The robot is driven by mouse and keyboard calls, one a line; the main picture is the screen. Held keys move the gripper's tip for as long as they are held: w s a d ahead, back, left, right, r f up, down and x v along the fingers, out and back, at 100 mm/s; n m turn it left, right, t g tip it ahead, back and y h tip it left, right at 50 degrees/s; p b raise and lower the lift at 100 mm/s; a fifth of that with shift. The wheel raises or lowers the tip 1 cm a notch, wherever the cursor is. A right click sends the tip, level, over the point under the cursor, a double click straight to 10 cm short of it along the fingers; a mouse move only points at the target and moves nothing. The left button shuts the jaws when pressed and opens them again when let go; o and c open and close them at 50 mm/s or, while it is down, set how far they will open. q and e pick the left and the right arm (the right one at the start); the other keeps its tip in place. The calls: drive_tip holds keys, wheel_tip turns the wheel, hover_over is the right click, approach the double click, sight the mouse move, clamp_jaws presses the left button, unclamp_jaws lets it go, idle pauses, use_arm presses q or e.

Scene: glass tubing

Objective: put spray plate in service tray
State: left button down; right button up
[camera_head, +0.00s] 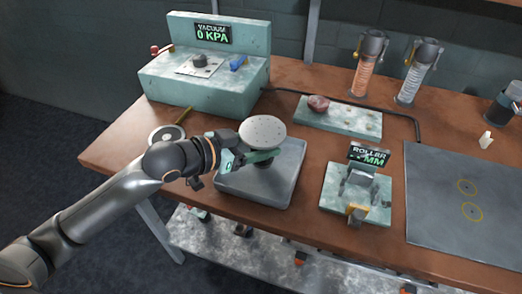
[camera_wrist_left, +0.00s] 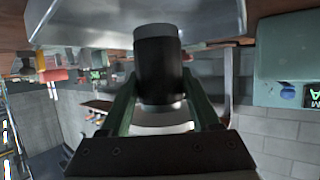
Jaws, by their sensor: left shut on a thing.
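The spray plate (camera_head: 263,131) is a pale round disc with small holes, facing up, with a dark stem below it. My left gripper (camera_head: 258,157) is shut on the stem, with a green finger showing under the disc. In the left wrist view the dark stem (camera_wrist_left: 160,65) stands between the two fingers (camera_wrist_left: 160,108). The service tray (camera_head: 255,188), a grey shallow tray on the bench, lies directly beneath. I cannot tell whether the stem's lower end touches the tray. My right gripper is not in view.
A teal vacuum box (camera_head: 205,85) stands at the back left. A teal board (camera_head: 338,117) with a reddish piece is behind the tray. A roller stand (camera_head: 355,190) is right of it, then a dark mat (camera_head: 460,195). Glass tubes (camera_head: 367,68) stand at the back.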

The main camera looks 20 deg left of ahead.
use_arm(q)
drive_tip(key=shift+f, duration=0.75)
drive_tip(key=shift+f, duration=0.2)
drive_tip(key=shift+c, duration=0.6)
unclamp_jaws()
